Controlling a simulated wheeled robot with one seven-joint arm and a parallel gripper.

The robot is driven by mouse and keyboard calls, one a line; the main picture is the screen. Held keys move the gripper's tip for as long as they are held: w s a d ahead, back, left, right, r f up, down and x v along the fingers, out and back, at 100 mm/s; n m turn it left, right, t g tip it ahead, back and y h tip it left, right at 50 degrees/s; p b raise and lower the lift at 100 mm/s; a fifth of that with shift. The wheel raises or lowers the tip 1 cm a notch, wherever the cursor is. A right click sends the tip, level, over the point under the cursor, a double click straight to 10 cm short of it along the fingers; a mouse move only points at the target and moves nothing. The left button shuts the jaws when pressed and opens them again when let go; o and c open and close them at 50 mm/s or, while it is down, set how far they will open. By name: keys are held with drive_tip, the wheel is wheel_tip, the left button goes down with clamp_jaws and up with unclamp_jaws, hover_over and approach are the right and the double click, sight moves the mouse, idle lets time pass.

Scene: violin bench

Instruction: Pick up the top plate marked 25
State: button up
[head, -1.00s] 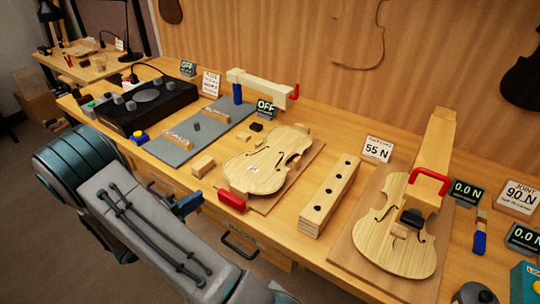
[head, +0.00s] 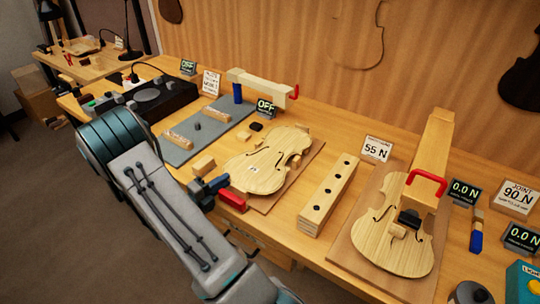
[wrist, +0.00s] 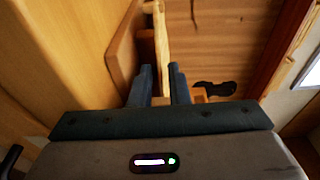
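The pale violin-shaped top plate (head: 268,160) lies flat on a brown board in the middle of the bench, with a small mark near its left end that is too small to read. My gripper (head: 218,186) is at the plate's near left end, close to a red clamp handle. In the wrist view the plate shows edge-on as a pale strip (wrist: 161,40), in line with the gap between my two dark fingers (wrist: 161,82). The fingers stand apart. Whether they touch the plate cannot be told.
The red handle (head: 232,200) is close beside my gripper. A wooden block (head: 204,164) stands left of the plate, and a long holed block (head: 330,197) to its right. A second violin body (head: 405,250) is clamped further right. A grey mat (head: 190,140) lies behind left.

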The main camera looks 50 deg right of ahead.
clamp_jaws()
